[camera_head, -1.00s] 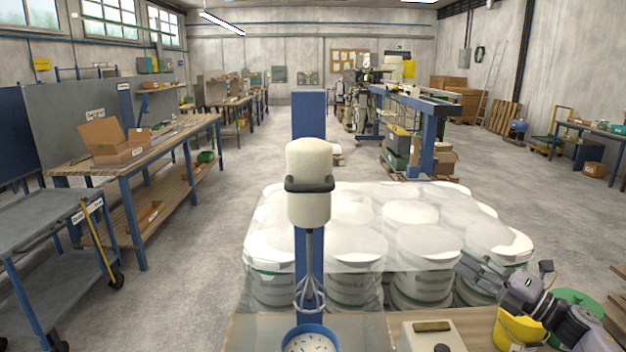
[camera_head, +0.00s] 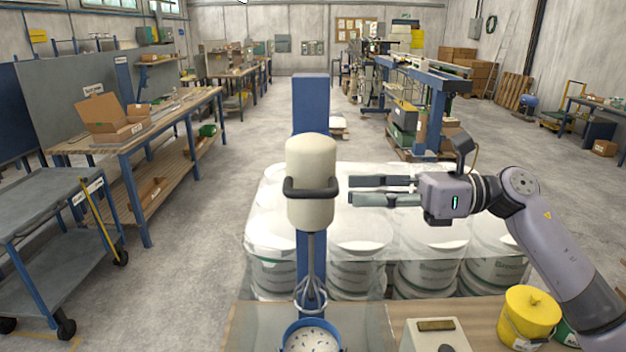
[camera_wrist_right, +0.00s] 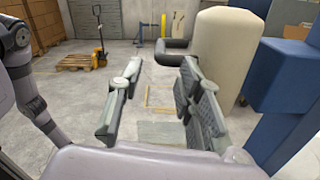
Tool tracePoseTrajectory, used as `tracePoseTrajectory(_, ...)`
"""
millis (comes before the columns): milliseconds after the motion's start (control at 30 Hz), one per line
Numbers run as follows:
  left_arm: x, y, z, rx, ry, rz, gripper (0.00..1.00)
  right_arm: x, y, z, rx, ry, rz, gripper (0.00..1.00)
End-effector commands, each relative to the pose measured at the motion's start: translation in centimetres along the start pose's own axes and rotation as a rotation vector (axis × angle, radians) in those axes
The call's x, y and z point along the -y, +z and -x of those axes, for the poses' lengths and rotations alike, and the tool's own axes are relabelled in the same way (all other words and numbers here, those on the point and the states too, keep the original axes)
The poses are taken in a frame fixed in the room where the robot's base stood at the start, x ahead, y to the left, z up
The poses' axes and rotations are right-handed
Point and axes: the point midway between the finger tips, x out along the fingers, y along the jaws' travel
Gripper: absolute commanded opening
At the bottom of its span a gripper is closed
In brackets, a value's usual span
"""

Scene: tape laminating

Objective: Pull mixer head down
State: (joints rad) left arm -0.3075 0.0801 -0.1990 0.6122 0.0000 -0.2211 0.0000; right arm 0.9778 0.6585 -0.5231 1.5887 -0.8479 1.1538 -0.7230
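The cream mixer head (camera_head: 311,165) is on a blue column (camera_head: 311,95), with a dark handle (camera_head: 312,189) across its front and a whisk (camera_head: 311,270) hanging below. The whisk's lower end is over a blue-rimmed bowl (camera_head: 312,338) of pale mix. My right gripper (camera_head: 350,190) is open and empty, to the right of the head at about handle height, fingers pointing left. In the right wrist view the gripper (camera_wrist_right: 158,80) has its fingers apart, with the handle (camera_wrist_right: 172,50) and head (camera_wrist_right: 222,50) beyond them. My left gripper is not in view.
Several white buckets (camera_head: 360,235) under clear film stand behind the mixer. A control box (camera_head: 435,335) and a yellow bucket (camera_head: 530,315) are right of the bowl. A workbench (camera_head: 140,125) and a cart (camera_head: 45,205) stand at the left.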

Motion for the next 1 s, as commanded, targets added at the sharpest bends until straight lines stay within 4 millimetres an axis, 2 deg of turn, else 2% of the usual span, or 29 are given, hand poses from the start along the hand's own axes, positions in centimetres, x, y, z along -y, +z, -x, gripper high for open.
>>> tracePoseTrajectory(33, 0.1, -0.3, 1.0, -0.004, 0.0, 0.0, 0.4, -0.2, 0.5, -1.2, -0.001, 0.005, -0.002, 0.33)
tracePoseTrajectory(200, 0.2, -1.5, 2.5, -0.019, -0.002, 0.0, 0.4, -0.1, 0.4, -4.7, 0.0, 0.003, -0.003, 0.33)
tracePoseTrajectory(400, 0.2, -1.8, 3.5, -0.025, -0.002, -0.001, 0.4, 0.0, 0.2, -7.4, 0.001, 0.002, -0.002, 0.33)
tracePoseTrajectory(600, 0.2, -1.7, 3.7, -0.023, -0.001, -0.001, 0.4, 0.1, 0.0, -8.3, 0.001, -0.001, -0.001, 0.33)
tracePoseTrajectory(833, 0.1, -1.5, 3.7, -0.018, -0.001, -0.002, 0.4, 0.1, -0.1, -8.3, 0.001, -0.001, -0.001, 0.33)
tracePoseTrajectory(1000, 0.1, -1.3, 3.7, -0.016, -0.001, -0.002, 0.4, 0.1, 0.0, -8.3, 0.001, -0.001, -0.002, 0.22)
